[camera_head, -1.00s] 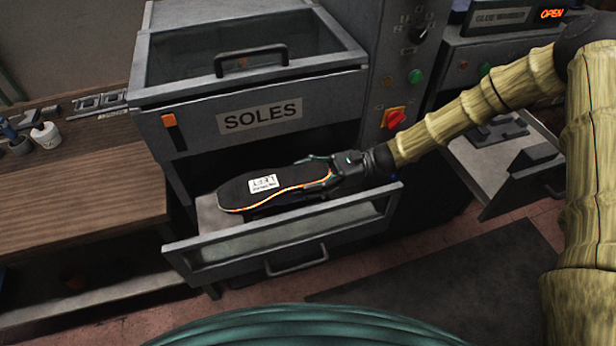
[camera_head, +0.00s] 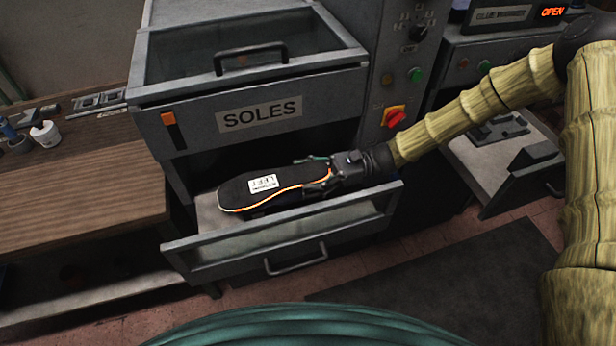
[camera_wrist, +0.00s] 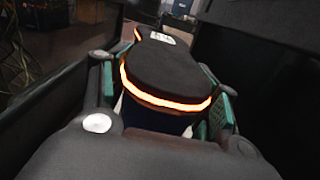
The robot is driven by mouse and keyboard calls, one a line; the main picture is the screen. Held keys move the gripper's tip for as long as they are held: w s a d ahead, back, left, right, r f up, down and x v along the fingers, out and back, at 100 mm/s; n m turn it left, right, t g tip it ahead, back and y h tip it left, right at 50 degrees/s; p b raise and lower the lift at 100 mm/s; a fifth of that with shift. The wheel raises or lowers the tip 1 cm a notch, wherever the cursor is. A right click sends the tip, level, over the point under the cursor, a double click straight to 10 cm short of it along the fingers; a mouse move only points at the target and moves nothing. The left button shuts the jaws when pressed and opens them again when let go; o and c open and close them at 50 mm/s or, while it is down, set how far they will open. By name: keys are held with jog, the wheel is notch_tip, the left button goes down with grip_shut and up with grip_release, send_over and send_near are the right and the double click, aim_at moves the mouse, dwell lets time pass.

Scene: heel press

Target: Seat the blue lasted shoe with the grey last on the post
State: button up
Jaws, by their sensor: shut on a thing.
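The shoe lies sole up, with a black sole (camera_head: 285,181), a glowing orange edge and a white label on it. In the wrist view a dark blue upper (camera_wrist: 155,119) shows under the sole's heel end. The shoe is over the open drawer (camera_head: 255,246) below the SOLES cabinet, its toe pointing left. I cannot tell whether it touches anything in the drawer. My gripper (camera_head: 318,174) is shut on the shoe's heel end, with green pads on both sides in the wrist view (camera_wrist: 162,88). The grey last and the post are not visible.
The SOLES cabinet (camera_head: 250,88) stands directly behind and above the drawer. A control panel with a red switch (camera_head: 394,117) is behind my gripper. A wooden bench (camera_head: 80,205) is at left. Another open drawer (camera_head: 500,160) is at right. A dark mat (camera_head: 440,270) lies on the floor.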

jog(key=shift+f, duration=0.15)
jog(key=o, duration=1.6)
jog(key=shift+s+a, duration=0.1)
jog(key=shift+d, duration=0.2)
jog(key=v, duration=1.2)
